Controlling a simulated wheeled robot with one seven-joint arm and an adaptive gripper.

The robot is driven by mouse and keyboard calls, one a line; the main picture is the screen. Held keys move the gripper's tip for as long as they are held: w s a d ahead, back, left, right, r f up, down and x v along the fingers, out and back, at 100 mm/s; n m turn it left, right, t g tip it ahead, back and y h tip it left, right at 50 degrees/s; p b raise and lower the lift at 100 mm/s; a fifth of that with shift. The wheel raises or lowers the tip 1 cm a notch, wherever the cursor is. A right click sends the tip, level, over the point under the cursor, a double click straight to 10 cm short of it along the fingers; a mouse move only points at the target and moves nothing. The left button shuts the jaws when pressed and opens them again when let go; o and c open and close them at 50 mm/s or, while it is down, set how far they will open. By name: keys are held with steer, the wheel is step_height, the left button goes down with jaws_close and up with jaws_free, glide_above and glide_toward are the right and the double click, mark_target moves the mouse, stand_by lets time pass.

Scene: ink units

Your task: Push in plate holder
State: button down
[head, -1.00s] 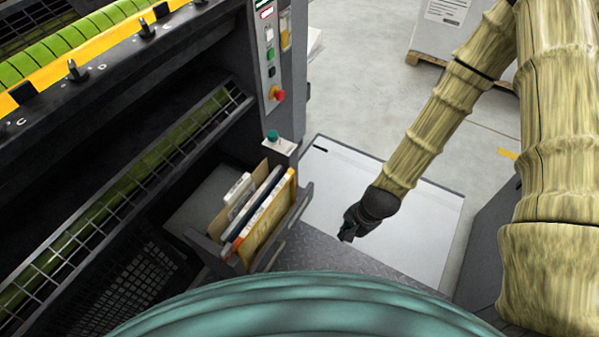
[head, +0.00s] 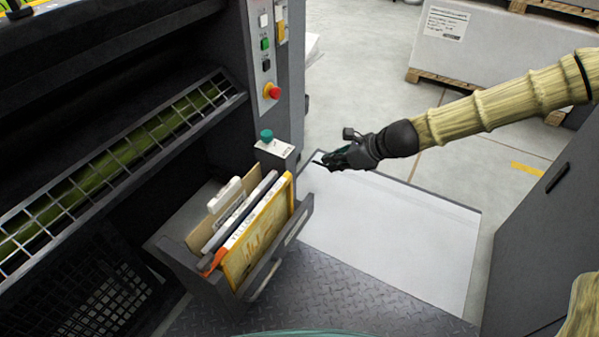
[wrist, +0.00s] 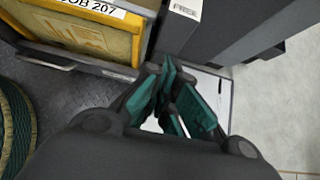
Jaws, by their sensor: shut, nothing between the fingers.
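The plate holder (head: 306,212) is a dark grey drawer-like box pulled out from the lower part of the press, with a bar handle (head: 264,281) on its front. It holds upright plates and folders, with a yellow one (head: 258,232) at the front. My gripper (head: 322,161) is shut and empty, to the right of the holder's far end and apart from it. In the wrist view the teal fingers (wrist: 172,97) are close together, with the yellow folder (wrist: 90,38) and the holder's front at the upper left.
The press control panel has a red button (head: 272,91). A white board (head: 400,232) lies on the floor at right. The tread plate (head: 330,295) before the holder is clear.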

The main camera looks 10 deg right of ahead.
steer(key=b, duration=0.7)
glide_toward(287, 167)
steer(key=shift+x, duration=2.45)
